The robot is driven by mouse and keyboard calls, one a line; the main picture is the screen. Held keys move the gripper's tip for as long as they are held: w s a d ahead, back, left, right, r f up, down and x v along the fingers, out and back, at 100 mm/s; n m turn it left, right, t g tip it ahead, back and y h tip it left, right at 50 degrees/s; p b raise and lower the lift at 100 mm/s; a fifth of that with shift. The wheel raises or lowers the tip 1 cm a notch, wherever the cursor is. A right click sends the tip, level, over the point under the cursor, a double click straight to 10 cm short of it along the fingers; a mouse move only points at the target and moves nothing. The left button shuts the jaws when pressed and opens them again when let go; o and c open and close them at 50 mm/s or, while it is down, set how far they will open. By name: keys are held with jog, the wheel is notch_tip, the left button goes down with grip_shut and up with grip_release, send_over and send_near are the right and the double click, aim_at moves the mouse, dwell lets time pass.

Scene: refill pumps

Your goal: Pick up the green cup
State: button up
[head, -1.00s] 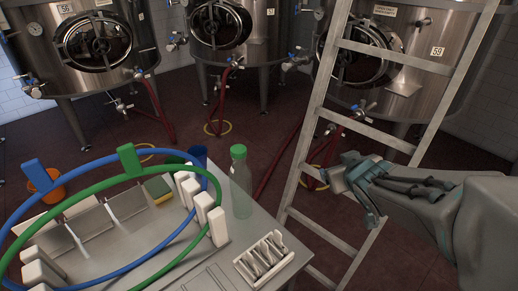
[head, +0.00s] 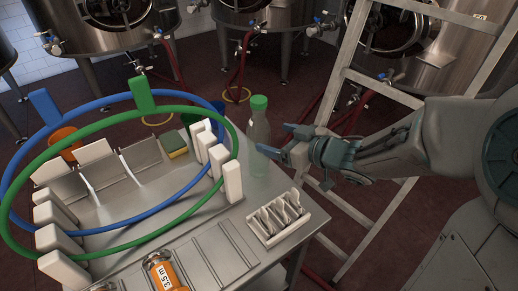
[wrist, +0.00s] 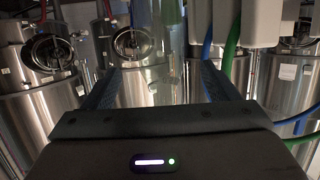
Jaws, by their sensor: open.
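The green cup (head: 190,119) stands at the back of the metal table. Only a small dark green part shows in the head view, behind the green hoop and the white blocks. My gripper (head: 275,141) is open with nothing between its fingers. It is at the table's right side, close to the clear bottle with a green cap (head: 259,128), and to the right of the cup. In the wrist view, the two dark fingers (wrist: 158,85) are spread apart. I cannot make out the green cup there.
A blue hoop (head: 103,230) and a green hoop (head: 152,246) span the table by white blocks (head: 232,181). A white rack (head: 275,218), sponge (head: 177,151) and ladder (head: 343,85) are near.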

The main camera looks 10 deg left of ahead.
aim_at(254, 131)
jog(key=b+x, duration=0.1)
jog(key=x, duration=0.7)
jog(key=shift+w+a, duration=0.15)
jog(key=shift+a, duration=0.2)
jog(key=c, duration=1.3)
